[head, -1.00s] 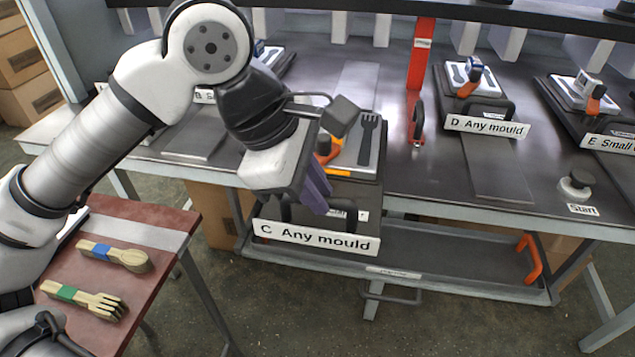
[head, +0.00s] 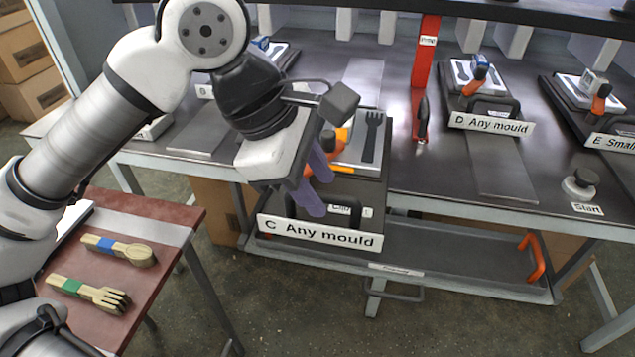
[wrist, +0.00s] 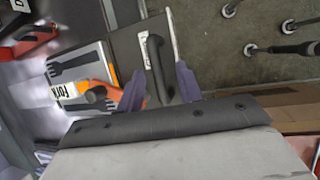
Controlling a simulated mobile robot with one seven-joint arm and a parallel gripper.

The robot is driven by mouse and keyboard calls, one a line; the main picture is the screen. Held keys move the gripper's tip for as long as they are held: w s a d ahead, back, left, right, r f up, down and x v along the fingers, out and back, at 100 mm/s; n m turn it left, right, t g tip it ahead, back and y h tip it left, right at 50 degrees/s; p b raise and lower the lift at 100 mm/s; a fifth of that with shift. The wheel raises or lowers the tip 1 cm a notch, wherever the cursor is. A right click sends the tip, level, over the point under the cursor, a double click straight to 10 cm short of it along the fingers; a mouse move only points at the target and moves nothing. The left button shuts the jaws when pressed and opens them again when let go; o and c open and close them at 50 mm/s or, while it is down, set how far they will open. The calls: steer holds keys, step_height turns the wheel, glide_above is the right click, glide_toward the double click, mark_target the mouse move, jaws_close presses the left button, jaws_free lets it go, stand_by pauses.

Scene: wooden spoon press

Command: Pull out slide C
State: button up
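Slide C, a dark plate with a sign "C Any mould" (head: 320,233), sticks out past the table's front edge. It bears a pale mould with a dark fork shape (head: 371,136) and an orange clamp. Its black bar handle (head: 352,210) stands behind the sign, partly hidden by my gripper. My gripper (head: 315,182) is over the slide's front, its purple fingers apart. In the wrist view, the handle (wrist: 158,70) shows between the two spread fingers (wrist: 160,88), with visible space on both sides. Whether the fingers reach down around it I cannot tell.
Slide D (head: 491,124) and slide E (head: 610,142) sit to the right, with the start knob (head: 580,183). A red upright lever (head: 424,60) stands right of slide C. A tray (head: 450,262) hangs below. A red side table (head: 75,270) holds a wooden spoon and fork at left.

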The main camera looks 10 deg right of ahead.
steer(key=v, duration=1.2)
steer(key=shift+a+r+p, duration=0.15)
steer(key=shift+r+p, duration=0.2)
steer(key=shift+p, duration=0.05)
steer(key=shift+s, duration=0.1)
